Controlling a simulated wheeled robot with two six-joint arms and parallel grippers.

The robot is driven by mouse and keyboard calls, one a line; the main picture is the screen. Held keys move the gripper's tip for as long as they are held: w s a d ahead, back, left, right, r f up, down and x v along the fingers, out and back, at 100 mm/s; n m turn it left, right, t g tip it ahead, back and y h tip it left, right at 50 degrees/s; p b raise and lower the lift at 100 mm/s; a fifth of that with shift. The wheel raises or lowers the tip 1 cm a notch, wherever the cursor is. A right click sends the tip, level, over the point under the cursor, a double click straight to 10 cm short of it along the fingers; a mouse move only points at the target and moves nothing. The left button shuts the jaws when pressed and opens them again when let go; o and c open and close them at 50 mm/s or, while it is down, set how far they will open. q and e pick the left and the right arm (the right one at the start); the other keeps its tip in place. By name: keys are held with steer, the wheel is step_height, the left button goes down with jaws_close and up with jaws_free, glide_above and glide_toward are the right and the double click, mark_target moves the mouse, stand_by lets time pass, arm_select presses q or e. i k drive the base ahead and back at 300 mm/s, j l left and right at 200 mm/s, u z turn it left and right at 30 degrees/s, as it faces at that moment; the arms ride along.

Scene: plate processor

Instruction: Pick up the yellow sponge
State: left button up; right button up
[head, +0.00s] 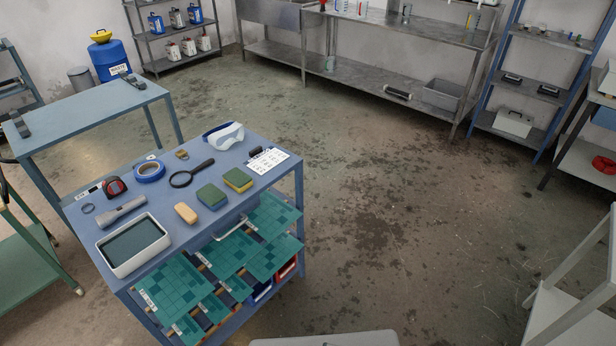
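Three small blocks lie in a row on the top of the blue cart (165,252). The sponge with a green top and bright yellow edge (238,179) is the farthest right. A mostly green sponge (211,196) lies just left of it. A plain tan-yellow block (186,213) lies farther left and nearer the white tray. I cannot tell for certain which of them is the yellow sponge. Neither of my grippers shows in the head view.
The cart top also holds a white tray (108,246), flashlight (122,210), blue tape (150,171), magnifying glass (191,173), goggles (224,135) and clipboard (267,161). Teal patterned sheets (228,254) stick out below its top. The floor (400,220) to the right is open.

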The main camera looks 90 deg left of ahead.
mark_target(236, 178)
steer(key=u, duration=3.45)
